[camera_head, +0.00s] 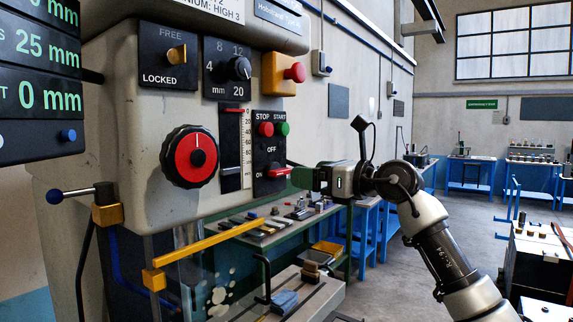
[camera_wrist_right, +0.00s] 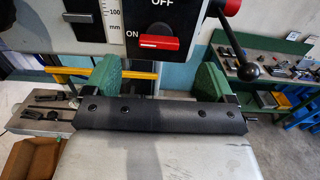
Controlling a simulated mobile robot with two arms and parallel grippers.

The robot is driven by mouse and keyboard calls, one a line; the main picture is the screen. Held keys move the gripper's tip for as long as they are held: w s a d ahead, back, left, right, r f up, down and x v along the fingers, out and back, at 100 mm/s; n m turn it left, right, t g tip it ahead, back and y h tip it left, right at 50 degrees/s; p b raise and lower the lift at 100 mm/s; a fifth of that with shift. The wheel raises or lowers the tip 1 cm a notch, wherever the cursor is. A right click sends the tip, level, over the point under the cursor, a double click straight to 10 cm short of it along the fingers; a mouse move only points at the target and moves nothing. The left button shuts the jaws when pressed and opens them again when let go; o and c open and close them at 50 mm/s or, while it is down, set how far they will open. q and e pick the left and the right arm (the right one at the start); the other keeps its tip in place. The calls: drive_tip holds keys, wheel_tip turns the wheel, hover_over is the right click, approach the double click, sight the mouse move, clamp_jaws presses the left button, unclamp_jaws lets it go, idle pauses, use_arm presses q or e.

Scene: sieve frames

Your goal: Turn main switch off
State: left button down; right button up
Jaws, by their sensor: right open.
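The switch with a red handle (camera_head: 279,171) is at the bottom of the black control panel, below the STOP and START buttons. Its handle lies level. In the right wrist view the red handle (camera_wrist_right: 160,42) lies beside the word ON, with OFF printed above. My right gripper (camera_head: 300,177) is close to the switch, to its right in the head view. Its green fingers (camera_wrist_right: 156,82) are apart in the right wrist view, with nothing between them. The handle shows beyond the fingertips; whether they touch it is unclear. My left gripper is not in view.
On the machine are a red STOP button (camera_head: 266,129), a green START button (camera_head: 283,128), a red emergency button (camera_head: 294,72) and a red-black dial (camera_head: 195,157). A lever with a black knob (camera_wrist_right: 248,71) stands right of the panel. A yellow bar (camera_head: 205,243) juts out below.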

sight(284, 171)
drive_tip(key=p+x, duration=0.1)
drive_tip(key=x, duration=0.4)
drive_tip(key=shift+a+r+p, duration=0.1)
drive_tip(key=shift+a+p, duration=0.1)
drive_tip(key=shift+p, duration=0.2)
drive_tip(key=shift+w+a, duration=0.45)
drive_tip(key=shift+a, duration=0.05)
drive_tip(key=c, duration=0.9)
